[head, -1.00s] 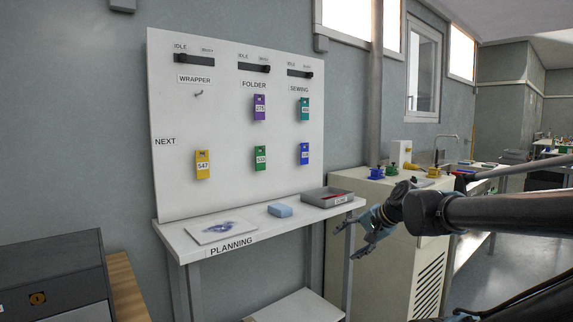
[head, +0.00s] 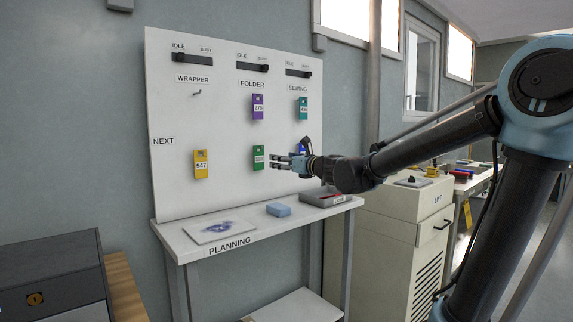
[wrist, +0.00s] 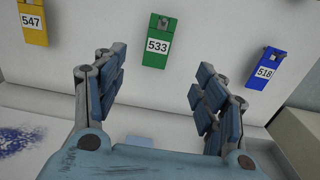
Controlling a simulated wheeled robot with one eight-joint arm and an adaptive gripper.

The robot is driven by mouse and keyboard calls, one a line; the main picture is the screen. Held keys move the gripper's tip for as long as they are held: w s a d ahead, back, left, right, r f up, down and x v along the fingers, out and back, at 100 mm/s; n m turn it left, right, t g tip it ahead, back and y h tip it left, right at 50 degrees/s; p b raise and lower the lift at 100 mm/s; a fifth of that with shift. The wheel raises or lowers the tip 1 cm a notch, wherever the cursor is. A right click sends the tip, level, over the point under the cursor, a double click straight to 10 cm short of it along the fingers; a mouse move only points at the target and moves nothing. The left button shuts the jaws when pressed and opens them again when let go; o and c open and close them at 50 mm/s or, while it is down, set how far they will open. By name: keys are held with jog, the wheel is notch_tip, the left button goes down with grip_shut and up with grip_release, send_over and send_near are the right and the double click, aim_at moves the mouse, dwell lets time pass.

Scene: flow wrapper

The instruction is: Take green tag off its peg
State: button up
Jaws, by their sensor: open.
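The green tag (head: 258,158) hangs on the white board in the lower row, under the FOLDER column. In the wrist view the green tag (wrist: 158,42) reads 533 and hangs just beyond the fingertips, between the two fingers in the picture. Its peg shows at its top hole. My gripper (head: 279,163) is in front of the board, to the right of the green tag in the head view. In the wrist view my gripper (wrist: 158,72) is open and empty, its fingers spread on either side. I see no contact with the tag.
A yellow tag (head: 201,164) hangs to the left and a blue tag (wrist: 267,67) to the right. A purple tag (head: 257,106) and a teal tag (head: 302,108) hang above. Below is a shelf (head: 180,240) with a blue block (head: 278,209) and a grey tray (head: 322,197).

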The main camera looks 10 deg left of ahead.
aim_at(259, 154)
jog(key=x, duration=1.7)
jog(key=c, duration=1.1)
jog(key=shift+c, duration=0.3)
jog(key=shift+r, duration=0.5)
jog(key=shift+s+d, duration=0.1)
jog(key=shift+d, duration=0.05)
jog(key=v, duration=0.8)
jog(key=shift+s+d, duration=0.2)
jog(key=shift+d, duration=0.05)
dwell(1.2)
jog(key=shift+d, duration=0.1)
dwell(0.3)
